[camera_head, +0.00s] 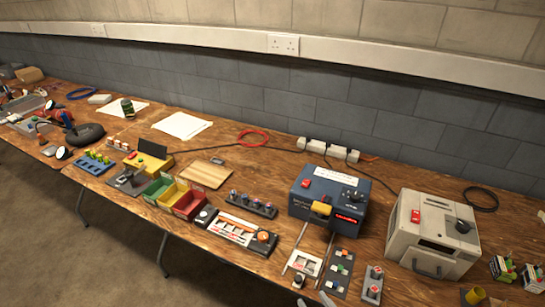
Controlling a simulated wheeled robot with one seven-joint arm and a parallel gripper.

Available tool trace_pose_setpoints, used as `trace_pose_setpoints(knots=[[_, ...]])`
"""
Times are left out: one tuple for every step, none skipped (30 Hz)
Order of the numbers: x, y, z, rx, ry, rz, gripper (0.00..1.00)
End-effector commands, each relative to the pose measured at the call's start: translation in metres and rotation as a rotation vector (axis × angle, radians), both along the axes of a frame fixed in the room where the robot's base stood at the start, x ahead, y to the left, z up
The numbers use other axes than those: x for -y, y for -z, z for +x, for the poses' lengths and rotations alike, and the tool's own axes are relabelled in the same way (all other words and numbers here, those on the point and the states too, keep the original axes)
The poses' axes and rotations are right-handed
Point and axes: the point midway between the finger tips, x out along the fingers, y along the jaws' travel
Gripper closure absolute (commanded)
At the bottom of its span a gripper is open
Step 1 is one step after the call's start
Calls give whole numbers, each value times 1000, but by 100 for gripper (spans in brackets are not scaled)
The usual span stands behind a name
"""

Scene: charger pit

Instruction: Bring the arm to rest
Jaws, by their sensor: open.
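My gripper (314,301) shows only as pale grey fingertips at the bottom edge of the head view, in front of the bench. The tips stand apart and nothing shows between them. The rest of my arm is out of view.
The wooden bench (270,163) runs along the wall. A blue box (327,204) with a yellow handle and a cream box (432,236) stand on it. Coloured bins (186,201), a wooden board (204,174) and a grey connector panel (374,284) also lie there. Floor (70,250) at left is clear.

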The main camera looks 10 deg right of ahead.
Motion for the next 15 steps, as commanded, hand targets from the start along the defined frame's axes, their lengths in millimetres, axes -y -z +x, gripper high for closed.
trace_pose_setpoints(knots=[[0,0,0,-1,2,4,57],[0,-1,0,1,4,8,57],[1,-3,1,9,14,20,57],[3,-6,3,20,23,27,57],[4,-12,5,37,32,31,57],[6,-21,8,61,43,37,57],[8,-29,9,82,52,42,57],[11,-38,8,104,63,46,57],[14,-49,0,134,81,52,57],[17,-55,-6,150,90,54,57],[19,-61,-13,164,100,58,57],[21,-67,-22,181,110,60,57],[23,-72,-29,193,118,61,57],[25,-77,-37,203,124,63,57],[27,-83,-48,216,132,64,57]])
